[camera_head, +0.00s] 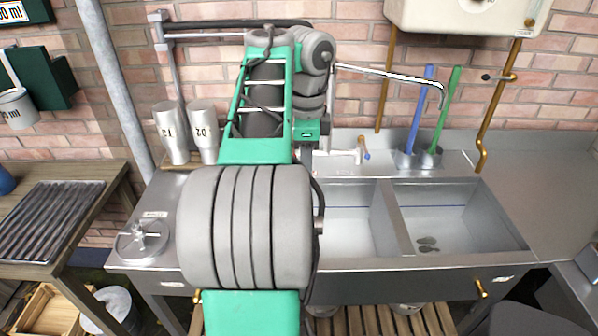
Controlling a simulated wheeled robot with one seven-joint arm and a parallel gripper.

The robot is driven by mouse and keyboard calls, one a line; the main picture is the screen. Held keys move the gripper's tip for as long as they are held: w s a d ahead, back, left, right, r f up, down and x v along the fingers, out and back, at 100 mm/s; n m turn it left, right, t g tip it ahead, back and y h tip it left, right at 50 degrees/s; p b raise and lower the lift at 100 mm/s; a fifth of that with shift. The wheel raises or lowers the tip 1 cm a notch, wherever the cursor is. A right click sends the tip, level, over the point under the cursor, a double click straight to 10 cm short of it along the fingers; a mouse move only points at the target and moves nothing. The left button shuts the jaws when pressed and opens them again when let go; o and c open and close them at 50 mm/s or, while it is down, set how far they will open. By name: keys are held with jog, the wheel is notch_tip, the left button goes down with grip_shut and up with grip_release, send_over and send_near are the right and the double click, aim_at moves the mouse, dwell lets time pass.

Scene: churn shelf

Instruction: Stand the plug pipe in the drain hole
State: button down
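I cannot make out the plug pipe; my own arm hides the middle of the scene and the left part of the sink. The sink has a left basin (345,230), partly covered by my arm, and a right basin (470,222), both with a blue line along the wall. Dark shapes (428,244) lie on the right basin's floor; I cannot tell whether one is the drain hole. My arm reaches up and forward, with its wrist bent down above the back of the left basin. My gripper's fingers are hidden behind the arm.
A tap (352,152) with a long spout stands behind the basins. A blue stick (420,108) and a green stick (446,108) stand in a holder at the back. Two grey cups (170,132) and a round lid (143,241) are left. The right counter (545,190) is clear.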

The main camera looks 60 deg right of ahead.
jog(key=shift+f+b, duration=8)
jog(key=shift+f, duration=0.25)
jog(key=shift+f+b, duration=2.75)
jog(key=shift+b, duration=0.05)
jog(key=c, duration=1.1)
grip_release()
jog(key=shift+r, duration=0.1)
notch_tip(320, 180, up, 8)
jog(key=p, duration=0.7)
